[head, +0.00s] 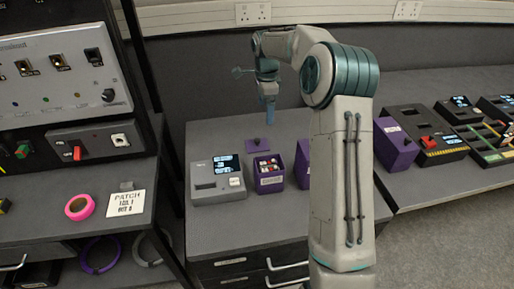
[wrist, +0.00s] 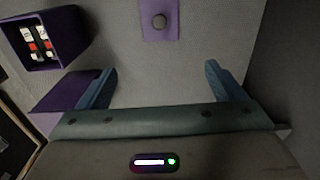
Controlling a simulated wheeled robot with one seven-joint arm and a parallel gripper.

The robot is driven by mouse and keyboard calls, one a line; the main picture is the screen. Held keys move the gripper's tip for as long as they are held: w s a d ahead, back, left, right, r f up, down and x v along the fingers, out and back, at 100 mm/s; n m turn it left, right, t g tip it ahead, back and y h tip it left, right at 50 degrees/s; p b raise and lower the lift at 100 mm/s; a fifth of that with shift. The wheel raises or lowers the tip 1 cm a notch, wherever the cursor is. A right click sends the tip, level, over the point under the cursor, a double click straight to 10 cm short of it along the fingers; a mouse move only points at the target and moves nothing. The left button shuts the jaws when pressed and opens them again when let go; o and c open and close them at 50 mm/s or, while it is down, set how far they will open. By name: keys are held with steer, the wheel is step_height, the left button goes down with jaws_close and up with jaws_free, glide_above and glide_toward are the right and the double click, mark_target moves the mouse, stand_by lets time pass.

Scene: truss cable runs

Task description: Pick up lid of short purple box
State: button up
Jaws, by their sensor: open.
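A purple lid (head: 258,145) with a dark round knob lies flat on the grey counter, just behind an open purple box (head: 270,187). The box holds several small red and white items and has a label on its front. In the wrist view the lid (wrist: 149,32) is at the top middle, cut by the frame edge, and the open box (wrist: 62,50) is at the upper left. My gripper (head: 269,110) is open and empty, above the counter near the wall. In the wrist view my gripper (wrist: 160,72) has its fingers apart, with the lid beyond their tips.
A grey device with blue displays (head: 217,182) stands left of the open box. Another purple box (head: 302,165) stands right of it, partly hidden by my arm. A larger purple box (head: 394,148) is further right. The back wall (wrist: 285,60) is close on the wrist view's right.

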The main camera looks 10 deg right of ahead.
glide_above(262, 144)
steer(key=f, duration=0.5)
steer(key=d+f, duration=0.1)
steer(key=f, duration=0.2)
steer(key=shift+f, duration=0.35)
steer(key=shift+a+f+p, duration=0.2)
steer(key=shift+f, duration=0.7)
steer(key=shift+a+f+p, duration=0.15)
steer(key=shift+f+p, duration=0.1)
steer(key=shift+f, duration=0.7)
steer(key=shift+a+f+p, duration=0.2)
steer(key=shift+f, duration=0.7)
steer(key=c, duration=1.1)
